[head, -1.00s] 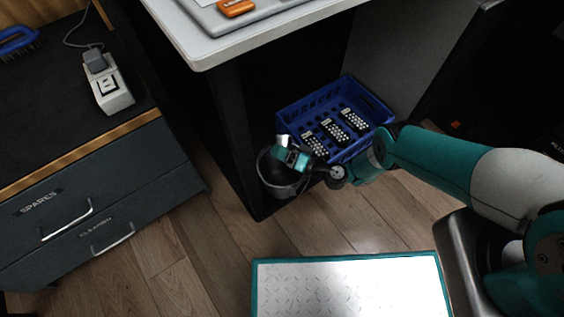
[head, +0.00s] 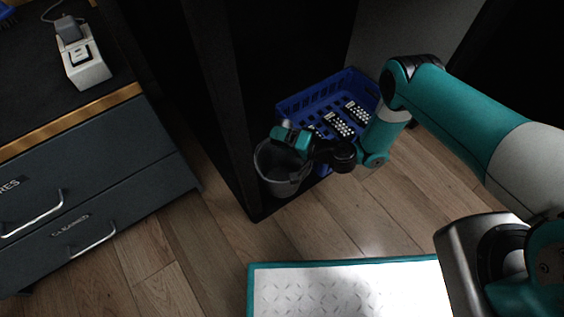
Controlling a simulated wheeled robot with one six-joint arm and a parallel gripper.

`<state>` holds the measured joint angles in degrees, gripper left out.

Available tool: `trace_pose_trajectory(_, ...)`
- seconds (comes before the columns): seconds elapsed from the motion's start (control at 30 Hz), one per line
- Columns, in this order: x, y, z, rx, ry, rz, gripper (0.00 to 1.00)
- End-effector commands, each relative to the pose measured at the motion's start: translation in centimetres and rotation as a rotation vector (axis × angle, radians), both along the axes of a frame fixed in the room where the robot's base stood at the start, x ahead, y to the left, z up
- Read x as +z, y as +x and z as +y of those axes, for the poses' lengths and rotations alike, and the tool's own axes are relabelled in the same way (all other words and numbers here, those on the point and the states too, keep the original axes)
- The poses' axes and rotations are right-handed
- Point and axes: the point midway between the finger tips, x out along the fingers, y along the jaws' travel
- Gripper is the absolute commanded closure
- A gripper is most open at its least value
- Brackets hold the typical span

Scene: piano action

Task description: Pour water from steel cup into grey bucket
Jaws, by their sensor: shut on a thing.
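The grey bucket (head: 283,188) stands on the floor against the dark panel, its open mouth facing up. My gripper (head: 285,137) is over the bucket's mouth and hides part of its rim. It is shut on a small bright metallic thing, which looks like the steel cup (head: 287,125); only a sliver shows above the teal fingers. The cup's tilt and any water in it cannot be made out.
A blue crate (head: 318,92) with black-and-white pieces stands right behind the bucket, close to my wrist. A dark drawer cabinet (head: 85,200) is at left. A white mat with a teal border (head: 330,264) lies in front. Wooden floor between them is clear.

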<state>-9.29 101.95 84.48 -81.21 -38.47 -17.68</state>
Motion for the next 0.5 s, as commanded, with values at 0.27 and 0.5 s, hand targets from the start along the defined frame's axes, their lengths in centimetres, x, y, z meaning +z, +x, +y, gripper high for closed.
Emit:
trace_pose_trajectory(0.27, -0.98, 0.32, 0.03, 0.001, 0.001, 0.022, 0.58)
trace_pose_trajectory(0.5, -1.13, 0.14, -0.02, 0.000, 0.002, 0.043, 0.58)
